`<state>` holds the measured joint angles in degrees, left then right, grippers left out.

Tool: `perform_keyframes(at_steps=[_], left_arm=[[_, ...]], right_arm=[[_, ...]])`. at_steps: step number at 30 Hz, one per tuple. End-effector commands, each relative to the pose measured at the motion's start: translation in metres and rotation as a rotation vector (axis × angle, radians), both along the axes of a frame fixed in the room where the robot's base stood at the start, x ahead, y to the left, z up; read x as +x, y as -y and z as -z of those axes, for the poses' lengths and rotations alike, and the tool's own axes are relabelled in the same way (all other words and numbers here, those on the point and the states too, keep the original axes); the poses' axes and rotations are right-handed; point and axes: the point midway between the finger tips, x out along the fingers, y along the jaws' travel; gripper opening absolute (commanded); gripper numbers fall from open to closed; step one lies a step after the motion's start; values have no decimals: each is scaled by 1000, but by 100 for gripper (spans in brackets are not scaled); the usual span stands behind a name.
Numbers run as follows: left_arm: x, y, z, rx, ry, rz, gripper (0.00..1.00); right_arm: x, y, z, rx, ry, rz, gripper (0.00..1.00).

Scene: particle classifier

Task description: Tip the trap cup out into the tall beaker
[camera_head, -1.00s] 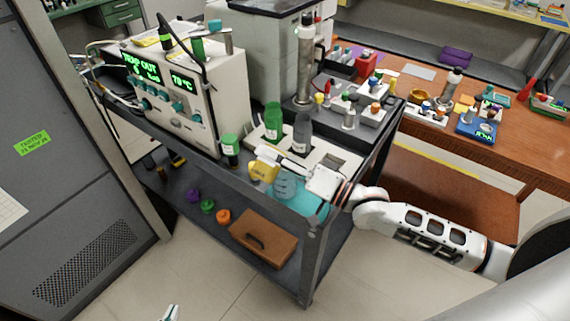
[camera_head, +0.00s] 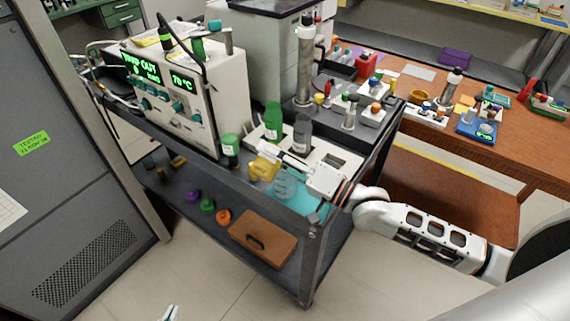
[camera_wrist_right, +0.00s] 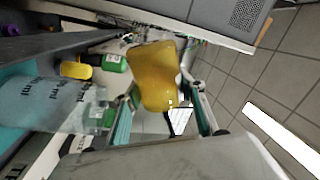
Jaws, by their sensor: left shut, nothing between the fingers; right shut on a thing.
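The trap cup (camera_head: 264,167) is a yellow cup, and my right gripper (camera_head: 287,163) is shut on it. In the right wrist view the yellow cup (camera_wrist_right: 155,78) sits between the fingertips of the right gripper (camera_wrist_right: 160,100). The cup looks tilted in the head view. The tall beaker (camera_head: 285,184) is clear and pale blue, upright just in front of and below the gripper. It also shows large at the left of the right wrist view (camera_wrist_right: 45,102). I cannot tell what is inside either one. My left gripper (camera_head: 171,313) is shut and empty at the bottom edge, mostly cut off.
A teal mat (camera_head: 318,206) lies at the cart's front corner. A green-capped jar (camera_head: 230,146), a green bottle (camera_head: 273,119) and a grey bottle (camera_head: 302,131) stand close by. The instrument box (camera_head: 188,95) is at left. A brown case (camera_head: 264,239) lies on the lower shelf.

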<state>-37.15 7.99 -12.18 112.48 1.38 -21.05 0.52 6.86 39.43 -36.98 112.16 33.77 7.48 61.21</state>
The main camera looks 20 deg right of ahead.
Motion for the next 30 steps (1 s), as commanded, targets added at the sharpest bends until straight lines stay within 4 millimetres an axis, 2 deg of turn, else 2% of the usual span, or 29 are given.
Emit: perform_keyframes(at_steps=[30], left_arm=[[-1, 0, 5, 0, -3, 0, 0]], right_arm=[[2, 2, -4, 109, -84, 0, 17]])
